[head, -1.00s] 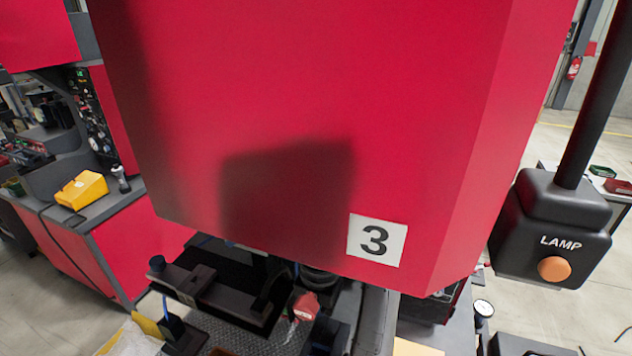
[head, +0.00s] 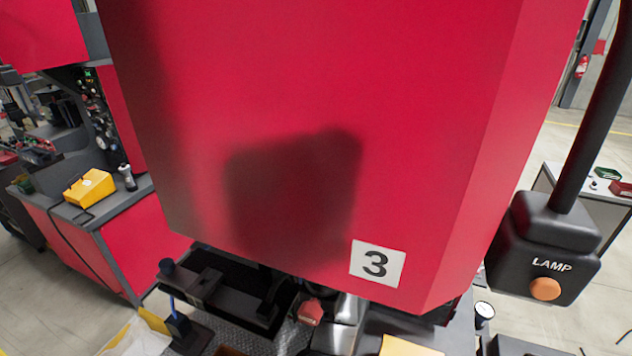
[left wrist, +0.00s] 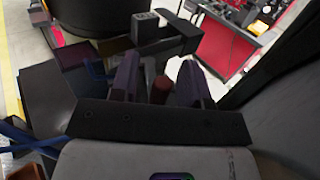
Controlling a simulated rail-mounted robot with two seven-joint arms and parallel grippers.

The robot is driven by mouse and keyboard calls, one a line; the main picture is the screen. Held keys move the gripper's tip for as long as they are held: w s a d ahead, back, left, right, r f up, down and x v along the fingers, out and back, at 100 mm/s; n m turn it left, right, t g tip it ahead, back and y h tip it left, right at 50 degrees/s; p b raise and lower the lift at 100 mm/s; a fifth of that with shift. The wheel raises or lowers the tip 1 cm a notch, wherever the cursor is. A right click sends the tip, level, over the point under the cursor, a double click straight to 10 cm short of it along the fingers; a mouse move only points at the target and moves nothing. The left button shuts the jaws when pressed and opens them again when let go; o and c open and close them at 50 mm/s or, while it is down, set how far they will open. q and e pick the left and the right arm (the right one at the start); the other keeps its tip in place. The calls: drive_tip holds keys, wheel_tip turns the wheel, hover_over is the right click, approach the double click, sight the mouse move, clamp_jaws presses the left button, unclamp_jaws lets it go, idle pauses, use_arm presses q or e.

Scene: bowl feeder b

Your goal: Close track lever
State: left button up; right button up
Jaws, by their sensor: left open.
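In the left wrist view my left gripper (left wrist: 158,72) is open, its two dark fingers apart. A dull red, rounded part (left wrist: 160,88) shows between the fingers; I cannot tell if they touch it. Beyond the fingertips is a black bar with a square upright end (left wrist: 145,26). In the head view a red knob (head: 310,313) sits low under the red housing (head: 330,120), beside a black bar assembly (head: 215,290). I cannot tell for sure which part is the track lever. My right gripper is in neither view.
The big red housing marked 3 (head: 377,263) fills the head view and hides much of the feeder. A black lamp box (head: 545,245) with an orange button hangs at the right. A dark round bowl (left wrist: 95,15) stands at the top left of the wrist view.

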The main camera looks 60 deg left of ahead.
use_arm(q)
drive_tip(key=shift+a, duration=0.3)
clamp_jaws()
idle(0.3)
